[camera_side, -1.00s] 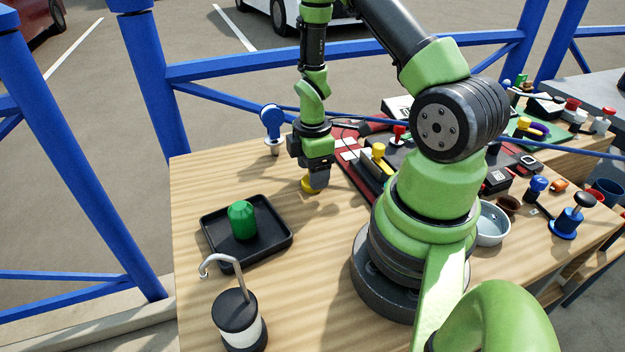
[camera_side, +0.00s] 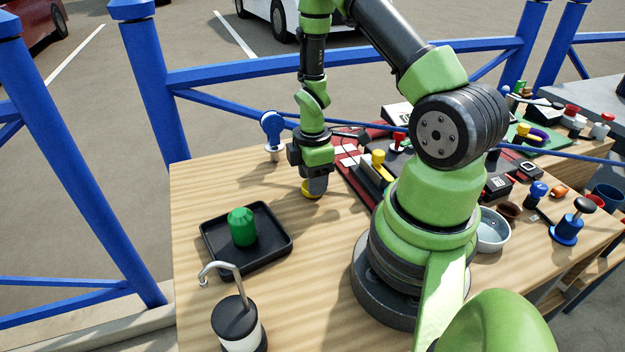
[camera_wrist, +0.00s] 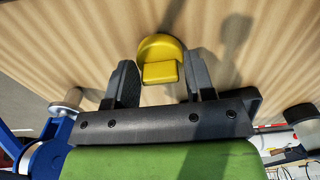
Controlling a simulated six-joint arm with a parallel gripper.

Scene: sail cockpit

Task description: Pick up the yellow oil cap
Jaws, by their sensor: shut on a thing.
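The yellow oil cap (camera_side: 311,191) is a small round cap at the wood table top, below my gripper (camera_side: 315,186) in the side view. In the wrist view the yellow cap (camera_wrist: 160,50) shows a rounded top and a flat raised grip facing me. My gripper (camera_wrist: 161,76) has its two dark fingers on either side of this grip and is shut on the cap. The gripper points downward. The side view does not show clearly whether the cap touches the table.
A black tray (camera_side: 279,250) with a green cap (camera_side: 242,226) stands to the left. A pump bottle (camera_side: 238,322) is at the front, and a blue-headed item (camera_side: 272,123) stands behind. A red mat (camera_side: 350,182) with several tools lies to the right. Bare wood surrounds the yellow cap.

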